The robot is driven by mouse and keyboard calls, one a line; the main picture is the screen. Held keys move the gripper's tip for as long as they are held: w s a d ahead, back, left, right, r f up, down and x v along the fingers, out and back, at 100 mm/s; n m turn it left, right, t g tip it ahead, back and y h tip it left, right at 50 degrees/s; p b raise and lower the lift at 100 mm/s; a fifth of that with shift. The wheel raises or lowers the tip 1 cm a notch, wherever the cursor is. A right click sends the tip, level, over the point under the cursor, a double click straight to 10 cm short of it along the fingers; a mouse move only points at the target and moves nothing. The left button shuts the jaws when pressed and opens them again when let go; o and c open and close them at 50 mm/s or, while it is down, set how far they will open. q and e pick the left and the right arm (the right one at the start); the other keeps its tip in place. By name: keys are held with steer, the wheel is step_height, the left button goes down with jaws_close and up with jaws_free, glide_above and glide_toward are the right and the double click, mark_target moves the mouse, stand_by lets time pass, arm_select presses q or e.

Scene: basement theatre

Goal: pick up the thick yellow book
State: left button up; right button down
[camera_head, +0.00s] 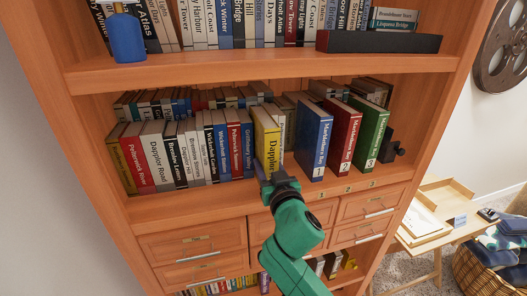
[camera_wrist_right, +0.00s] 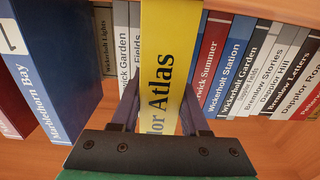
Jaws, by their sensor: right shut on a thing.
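The thick yellow book (camera_head: 267,143) stands upright in the row on the middle shelf, at the right end of the packed books. Its spine faces out and carries black lettering; in the right wrist view the spine (camera_wrist_right: 170,45) reads "...lor Atlas". My right gripper (camera_head: 268,176) reaches up from below to the lower part of the spine. In the wrist view its two fingers (camera_wrist_right: 160,112) lie on either side of the book, shut on it. The gripper hides the book's bottom end. My left gripper is not in view.
Thin pale books stand close beside the yellow book. Large numbered volumes, blue (camera_head: 313,138), red (camera_head: 343,135) and green (camera_head: 370,133), stand to the right. Drawers (camera_head: 285,217) lie below the shelf. The upper shelf (camera_head: 260,68) overhangs. A small table (camera_head: 450,205) stands at right.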

steer(key=shift+r, duration=0.15)
stand_by(0.3)
steer(key=shift+w+r, duration=0.1)
steer(key=shift+r, duration=0.15)
steer(key=r, duration=0.2)
steer(key=b, duration=0.1)
steer(key=shift+s+r, duration=0.25)
steer(key=shift+r, duration=0.15)
glide_toward(268, 154)
steer(key=d+f, duration=0.1)
steer(key=f, duration=0.1)
steer(key=p+v, duration=0.2)
steer(key=p, duration=0.1)
steer(key=p+v, duration=0.1)
steer(key=p, duration=0.2)
steer(key=shift+s+a+p, duration=0.1)
steer(key=shift+s+p, duration=0.25)
steer(key=shift+s, duration=0.05)
